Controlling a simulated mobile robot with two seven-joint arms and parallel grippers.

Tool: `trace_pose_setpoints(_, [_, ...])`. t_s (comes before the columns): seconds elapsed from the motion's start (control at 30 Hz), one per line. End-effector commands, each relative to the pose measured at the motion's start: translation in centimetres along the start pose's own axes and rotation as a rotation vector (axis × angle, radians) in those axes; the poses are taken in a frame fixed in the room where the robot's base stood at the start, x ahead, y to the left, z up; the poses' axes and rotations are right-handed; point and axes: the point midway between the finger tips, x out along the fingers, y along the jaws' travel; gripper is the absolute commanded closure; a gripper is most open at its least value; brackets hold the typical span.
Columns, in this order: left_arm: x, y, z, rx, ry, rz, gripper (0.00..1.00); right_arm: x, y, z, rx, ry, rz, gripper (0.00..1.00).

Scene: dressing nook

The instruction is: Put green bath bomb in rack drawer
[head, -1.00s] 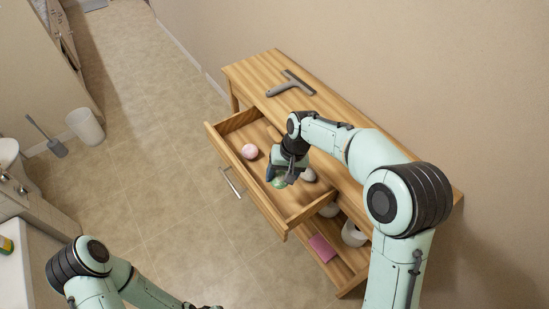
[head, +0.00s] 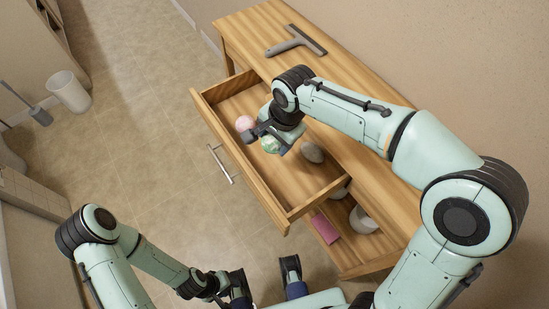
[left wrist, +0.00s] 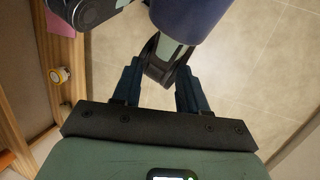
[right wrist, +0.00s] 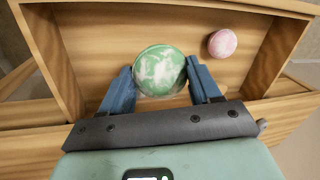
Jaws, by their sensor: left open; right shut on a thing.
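The green and white bath bomb (head: 270,144) is between the fingers of my right gripper (head: 268,139), which is shut on it. It also shows in the right wrist view (right wrist: 160,70), held at its lower sides by the blue fingers. It is over the inside of the open rack drawer (head: 262,186); I cannot tell whether it touches the drawer floor. My left gripper (left wrist: 158,95) is open and empty, low in front of the rack, with tiled floor beyond it.
A pink ball (head: 245,123) and a grey stone-like object (head: 312,152) lie in the drawer on either side of the bath bomb. A squeegee (head: 297,42) lies on the rack top. A lower shelf holds a pink item (head: 325,228) and a round pale one (head: 363,219).

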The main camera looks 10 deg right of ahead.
Motion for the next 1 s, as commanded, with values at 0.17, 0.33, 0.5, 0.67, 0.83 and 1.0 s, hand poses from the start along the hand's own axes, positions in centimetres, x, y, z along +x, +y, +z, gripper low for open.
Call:
trace_pose_setpoints(0.17, [0.8, -0.1, -0.5, 0.002, 0.014, 0.003, 0.57, 4.6, 1.1, 0.0, -0.001, -0.001, 0.004, 0.72])
trace_pose_setpoints(0.33, [1.0, -0.1, -0.7, 0.002, 0.019, 0.004, 0.57, 6.6, 1.5, 0.0, -0.001, 0.000, 0.001, 0.72])
trace_pose_setpoints(0.5, [1.2, -0.1, -0.8, 0.003, 0.023, 0.005, 0.57, 8.2, 1.9, 0.0, -0.001, 0.000, 0.002, 0.72])
trace_pose_setpoints(0.67, [1.6, -0.2, -1.0, 0.003, 0.028, 0.006, 0.57, 10.5, 2.4, 0.0, -0.002, 0.000, 0.001, 0.72])
trace_pose_setpoints(0.83, [1.6, -0.2, -1.1, 0.004, 0.030, 0.007, 0.57, 11.0, 2.5, -0.1, -0.001, 0.000, -0.001, 0.72])
trace_pose_setpoints(1.0, [1.6, -0.2, -1.1, 0.004, 0.030, 0.007, 0.57, 11.0, 2.5, -0.1, -0.001, 0.000, -0.001, 0.72])
